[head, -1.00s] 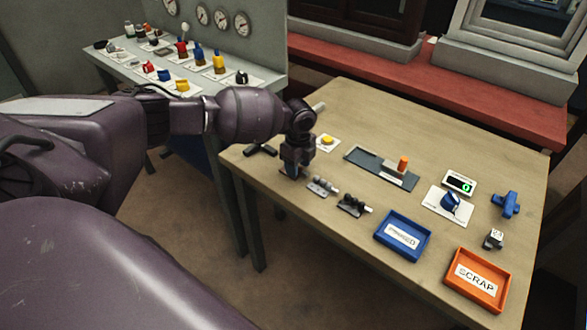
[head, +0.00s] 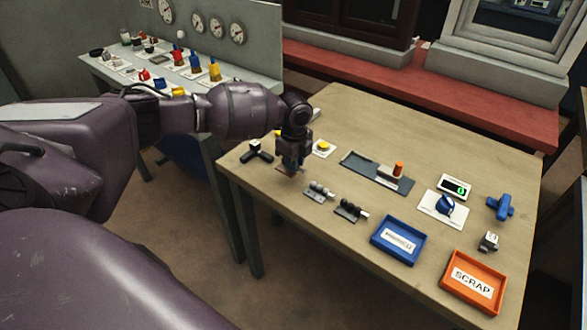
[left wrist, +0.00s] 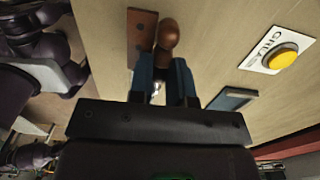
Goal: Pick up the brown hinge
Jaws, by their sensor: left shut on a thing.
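My left gripper (head: 291,168) is at the left part of the wooden table, pointing down. It is shut on the brown hinge (left wrist: 142,35), which shows in the left wrist view as a brown plate and a rounded brown knob beside the blue fingertips (left wrist: 162,80). In the head view only a small brown edge of the hinge shows under the fingers, and it looks a little above the table top. Part of the hinge is hidden by the fingers. My right gripper is not in view.
A grey hinge (head: 319,192) and a dark hinge (head: 350,210) lie nearby. Beyond are a yellow button (head: 323,147), a grey fixture (head: 365,168) with an orange peg, a blue tray (head: 378,248) and an orange scrap tray (head: 497,305). A black three-armed part (head: 257,153) lies left.

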